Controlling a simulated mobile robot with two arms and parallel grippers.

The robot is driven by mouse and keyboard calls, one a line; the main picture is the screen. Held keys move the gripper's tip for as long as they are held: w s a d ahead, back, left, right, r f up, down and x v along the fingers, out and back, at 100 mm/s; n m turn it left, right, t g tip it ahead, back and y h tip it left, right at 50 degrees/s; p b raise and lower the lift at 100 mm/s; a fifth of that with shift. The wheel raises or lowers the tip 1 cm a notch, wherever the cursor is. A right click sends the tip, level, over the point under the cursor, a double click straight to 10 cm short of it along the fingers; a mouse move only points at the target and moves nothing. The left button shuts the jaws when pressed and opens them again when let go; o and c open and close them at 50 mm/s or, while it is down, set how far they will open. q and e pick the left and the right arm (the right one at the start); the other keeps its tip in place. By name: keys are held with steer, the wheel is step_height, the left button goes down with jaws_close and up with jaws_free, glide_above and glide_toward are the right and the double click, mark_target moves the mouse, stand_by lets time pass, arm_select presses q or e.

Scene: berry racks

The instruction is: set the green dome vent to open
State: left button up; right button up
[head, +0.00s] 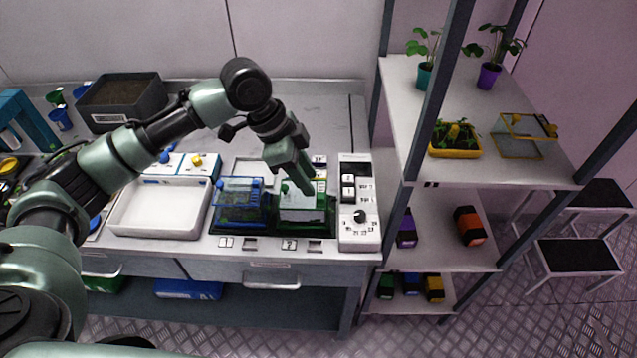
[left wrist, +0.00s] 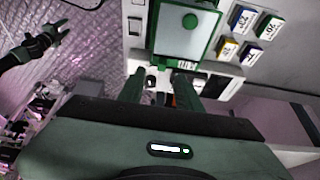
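The green dome (head: 310,216) is a clear box with a green frame and pale top, at the right of the two domes on the bench. In the left wrist view its pale top (left wrist: 172,42) carries a round green knob (left wrist: 190,21); I cannot tell the vent's setting. My left gripper (head: 308,192) reaches down over the dome and hides part of its top. In the left wrist view its two fingers (left wrist: 160,92) stand apart with nothing held between them. A dark gripper, seemingly my right one (left wrist: 60,32), shows over the floor; its opening is unclear.
A blue dome (head: 238,212) stands close to the left. A white panel with a dial (head: 360,232) stands close to the right. A white tray (head: 117,219) lies farther left. A shelf rack (head: 400,100) with plants rises at the right.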

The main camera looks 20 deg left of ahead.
mark_target(320, 196)
arm_select(q)
steer(key=x, duration=0.2)
steer(key=shift+s+d+f+p, duration=0.1)
steer(key=shift+d+f+p, duration=0.15)
steer(key=shift+f+p, duration=0.05)
steer(key=shift+w+d+f, duration=0.15)
steer(key=shift+w+f, duration=0.15)
steer(key=shift+f, duration=0.35)
steer(key=shift+w+d+f, duration=0.2)
steer(key=shift+f, duration=0.45)
steer(key=shift+s, duration=0.1)
jaws_close()
arm_select(e)
steer(key=shift+s+r, duration=0.55)
steer(key=shift+s, duration=0.25)
arm_select(q)
steer(key=shift+r, duration=0.1)
arm_select(e)
steer(key=shift+w, duration=0.35)
